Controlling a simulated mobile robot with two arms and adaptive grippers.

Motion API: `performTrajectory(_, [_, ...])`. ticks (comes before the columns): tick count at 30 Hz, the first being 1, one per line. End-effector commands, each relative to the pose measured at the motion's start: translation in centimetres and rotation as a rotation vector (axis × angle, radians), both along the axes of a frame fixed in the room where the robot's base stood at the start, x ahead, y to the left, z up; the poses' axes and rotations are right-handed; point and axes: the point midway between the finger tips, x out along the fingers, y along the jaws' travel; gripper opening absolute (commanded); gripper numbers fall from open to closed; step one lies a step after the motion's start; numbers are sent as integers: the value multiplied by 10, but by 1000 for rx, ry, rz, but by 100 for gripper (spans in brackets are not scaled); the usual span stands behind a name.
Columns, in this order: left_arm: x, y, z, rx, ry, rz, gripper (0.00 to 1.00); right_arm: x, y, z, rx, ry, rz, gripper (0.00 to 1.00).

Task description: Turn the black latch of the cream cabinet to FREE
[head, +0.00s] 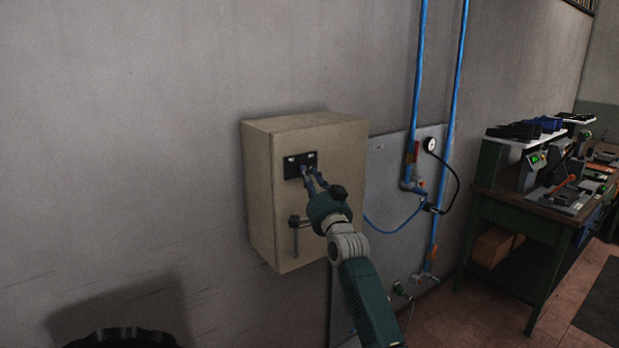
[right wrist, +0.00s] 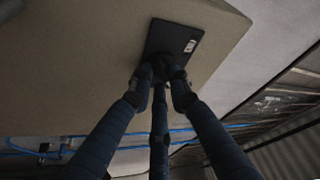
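The cream cabinet (head: 262,200) is fixed to the grey wall, its door shut. A black plate (head: 291,166) with small white labels is on the upper part of its door; it also shows in the right wrist view (right wrist: 189,38). The labels are too small to read. My right gripper (head: 309,173) is at this plate. In the right wrist view its three fingers (right wrist: 162,84) close around the dark latch (right wrist: 168,67), which they mostly hide. The latch's exact angle cannot be told. My left gripper is not in view.
A grey lever handle (head: 296,222) sits lower on the cabinet door. To the right are a grey panel (head: 386,165), blue pipes (head: 449,130), a gauge (head: 431,145) and a green workbench (head: 518,215) with equipment. A dark round object (head: 122,338) is at the bottom left.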

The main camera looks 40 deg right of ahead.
Motion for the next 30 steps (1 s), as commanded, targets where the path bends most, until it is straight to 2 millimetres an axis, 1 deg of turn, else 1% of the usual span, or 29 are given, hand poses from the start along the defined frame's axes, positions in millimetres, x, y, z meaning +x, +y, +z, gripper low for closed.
performTrajectory(5, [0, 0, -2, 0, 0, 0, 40, 0, 0, -1, -7, 1, 0, 0])
performTrajectory(8, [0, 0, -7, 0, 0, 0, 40, 0, -1, -3, -27, 2, 0, 0])
performTrajectory(14, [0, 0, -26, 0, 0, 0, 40, 0, -2, -6, -118, 2, 0, 0])
performTrajectory(21, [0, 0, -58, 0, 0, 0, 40, 0, -5, -8, -318, 4, -2, 0])
performTrajectory(24, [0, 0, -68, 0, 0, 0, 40, 0, -6, -7, -413, 4, -3, 0])
performTrajectory(30, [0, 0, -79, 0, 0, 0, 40, 0, -9, -4, -603, 7, -3, 0])
